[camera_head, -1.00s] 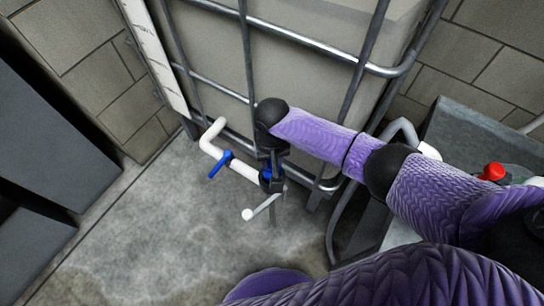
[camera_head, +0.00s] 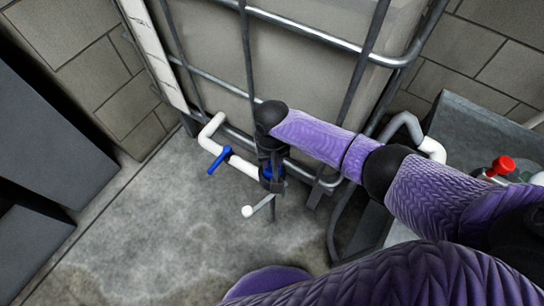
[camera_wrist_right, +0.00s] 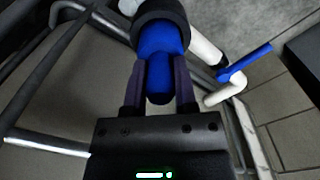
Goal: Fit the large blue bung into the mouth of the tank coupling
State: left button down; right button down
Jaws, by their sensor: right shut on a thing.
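The blue bung (camera_wrist_right: 160,70) is between the two dark fingers of my right gripper (camera_wrist_right: 161,84), which is shut on it in the right wrist view. The bung's far end overlaps the black ring of the tank coupling (camera_wrist_right: 147,14); how deep it sits inside cannot be told. In the head view my right gripper (camera_head: 270,160) points down at the coupling (camera_head: 272,186) at the end of the white pipe, with a bit of blue showing between them. My left gripper is not in view.
The white pipe (camera_head: 240,167) carries a blue lever valve (camera_head: 219,160). A thin rod with a white knob (camera_head: 247,211) sticks out near the coupling. The caged tank (camera_head: 300,65) stands behind. A grey bench with a red-topped item (camera_head: 502,165) is at right. Floor in front is clear.

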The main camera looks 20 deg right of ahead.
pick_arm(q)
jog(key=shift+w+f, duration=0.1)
pick_arm(e)
jog(key=shift+f, duration=0.2)
jog(key=shift+f, duration=0.3)
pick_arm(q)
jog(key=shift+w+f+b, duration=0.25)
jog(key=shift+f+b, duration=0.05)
pick_arm(e)
jog(key=shift+f, duration=0.1)
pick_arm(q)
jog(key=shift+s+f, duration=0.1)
pick_arm(e)
jog(key=shift+f, duration=0.2)
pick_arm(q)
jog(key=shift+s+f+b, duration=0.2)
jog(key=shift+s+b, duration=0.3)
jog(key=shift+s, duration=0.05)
pick_arm(e)
jog(key=shift+f, duration=0.55)
